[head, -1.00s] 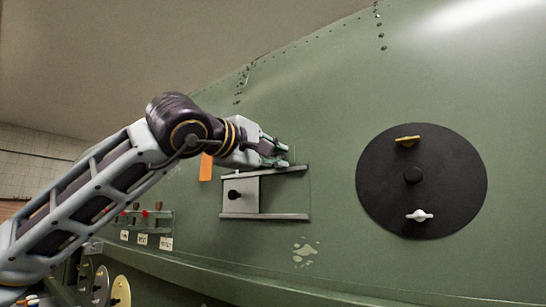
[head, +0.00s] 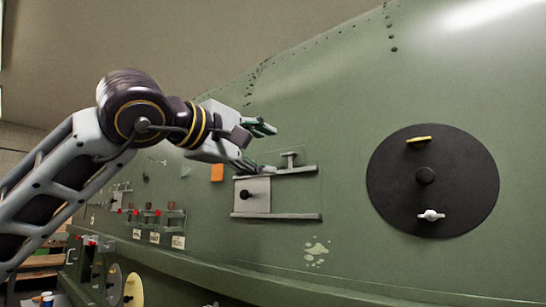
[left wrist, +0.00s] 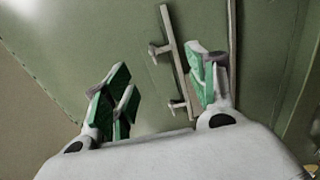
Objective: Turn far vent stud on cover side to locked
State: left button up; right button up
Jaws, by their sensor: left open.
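The vent on the green fuselage has a grey cover plate (head: 259,197) with a black knob, at the left between two grey rails. A T-shaped stud (head: 289,158) stands upright just above the upper rail (head: 285,171). The left wrist view shows two studs beside one rail (left wrist: 181,55): one stud (left wrist: 158,49) further along and one (left wrist: 178,104) closer to my fingers. My left gripper (head: 259,149) is open and empty, at the upper left of the vent, apart from the visible stud. Its fingers (left wrist: 160,92) spread either side of the nearer stud in the wrist view. My right gripper is not in view.
A black disc (head: 432,181) with a yellow handle, a white handle and a centre knob is on the skin at right. An orange tag (head: 217,172) is left of the vent. A ledge with red-topped pieces and labels (head: 154,237) is lower left.

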pick_arm(q)
jog(key=v, duration=0.3)
jog(key=shift+s+a, duration=0.1)
jog(key=shift+s, duration=0.15)
dwell(0.4)
jog(key=shift+s+a, duration=0.1)
